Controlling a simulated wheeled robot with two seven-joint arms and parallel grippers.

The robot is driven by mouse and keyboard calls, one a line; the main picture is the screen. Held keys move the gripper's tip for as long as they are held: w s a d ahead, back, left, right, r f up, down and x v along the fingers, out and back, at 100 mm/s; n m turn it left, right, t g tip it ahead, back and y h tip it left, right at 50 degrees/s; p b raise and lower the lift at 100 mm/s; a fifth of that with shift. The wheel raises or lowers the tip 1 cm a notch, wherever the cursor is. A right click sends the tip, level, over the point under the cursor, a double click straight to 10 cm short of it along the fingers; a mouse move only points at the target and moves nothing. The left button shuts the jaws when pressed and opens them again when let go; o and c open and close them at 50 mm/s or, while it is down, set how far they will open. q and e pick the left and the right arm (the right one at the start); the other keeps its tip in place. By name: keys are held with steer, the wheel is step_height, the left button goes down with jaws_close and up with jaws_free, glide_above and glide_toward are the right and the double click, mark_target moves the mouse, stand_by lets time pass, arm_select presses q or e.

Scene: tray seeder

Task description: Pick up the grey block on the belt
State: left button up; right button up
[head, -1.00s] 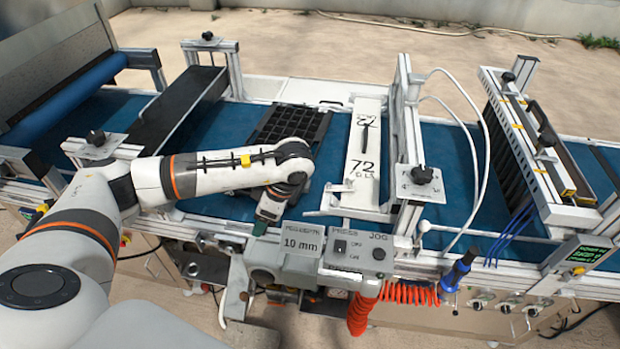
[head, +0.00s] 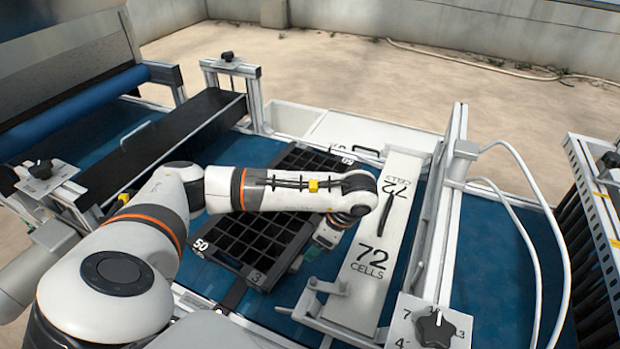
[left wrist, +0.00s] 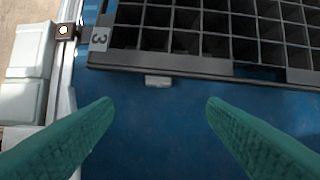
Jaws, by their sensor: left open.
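The small grey block (left wrist: 158,82) lies on the blue belt (left wrist: 160,140) in the left wrist view, right at the edge of the black cell tray (left wrist: 200,67). I cannot tell whether it touches the tray. My left gripper (left wrist: 159,106) is open, its two green fingers apart with bare belt between them, and the block lies just beyond the fingertips, roughly centred. In the head view the left gripper (head: 310,258) points down beside the right side of the tray (head: 225,258); I cannot make out the block clearly there. My right gripper is not in view.
The white "72 CELLS" plate (head: 365,275) and its metal frame stand close to the right of my left gripper. A black crossbar (head: 165,150) spans the belt on the left. A pale rail (left wrist: 67,75) runs along the belt's edge in the left wrist view.

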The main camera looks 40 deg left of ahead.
arm_select(q)
steer(key=p, duration=0.2)
glide_toward(300, 262)
steer(key=s+a+f, duration=0.1)
steer(key=f, duration=0.1)
steer(key=shift+p+x, duration=0.6)
steer(key=shift+x, duration=0.9)
steer(key=x, duration=0.2)
steer(key=shift+w+a+f+p, duration=0.1)
steer(key=shift+w+f+p, duration=0.15)
steer(key=shift+f+p, duration=0.1)
steer(key=shift+a+f, duration=0.15)
steer(key=shift+f, duration=0.35)
steer(key=c, duration=1.1)
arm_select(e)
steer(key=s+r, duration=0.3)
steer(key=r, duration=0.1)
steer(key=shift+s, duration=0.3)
arm_select(q)
steer(key=shift+r, duration=0.1)
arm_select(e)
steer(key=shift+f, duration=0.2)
